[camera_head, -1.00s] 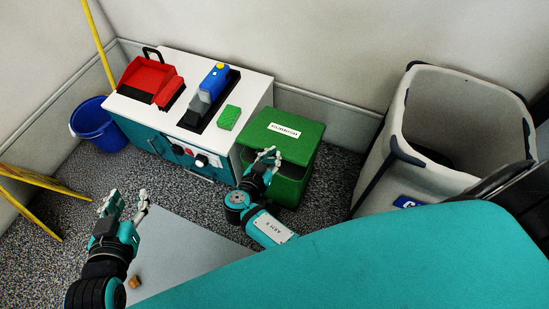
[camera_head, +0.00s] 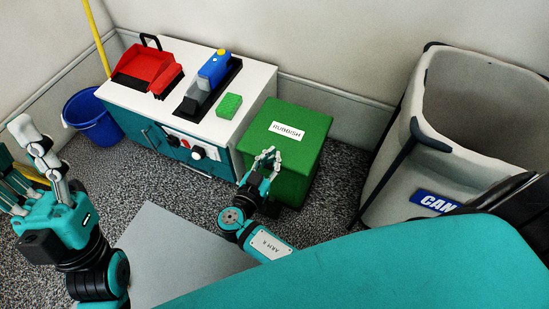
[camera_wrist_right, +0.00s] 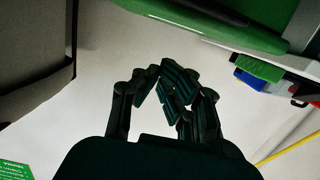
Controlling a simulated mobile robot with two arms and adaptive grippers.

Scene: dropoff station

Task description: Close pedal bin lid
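The green rubbish bin (camera_head: 311,158) stands right of the white-topped cabinet. Its lid (camera_head: 306,121), with a white RUBBISH label, looks flat on the body; I see no gap, but my right gripper hides part of the front. My right gripper (camera_head: 266,157) is at the bin's front, just below the lid's front edge. In the right wrist view its fingertips (camera_wrist_right: 168,80) come together with nothing between them, and a green bin edge (camera_wrist_right: 215,22) crosses above. Contact with the bin cannot be told. My left gripper (camera_head: 22,165) is open and empty at the far left, away from the bin.
The cabinet (camera_head: 257,82) holds a red dustpan-like item (camera_head: 150,70), a blue-grey device (camera_head: 208,82) and a green sponge (camera_head: 229,106). A blue bucket (camera_head: 92,118) is at left. A large grey CANS bin (camera_head: 400,185) stands at right. Speckled floor shows between the bins.

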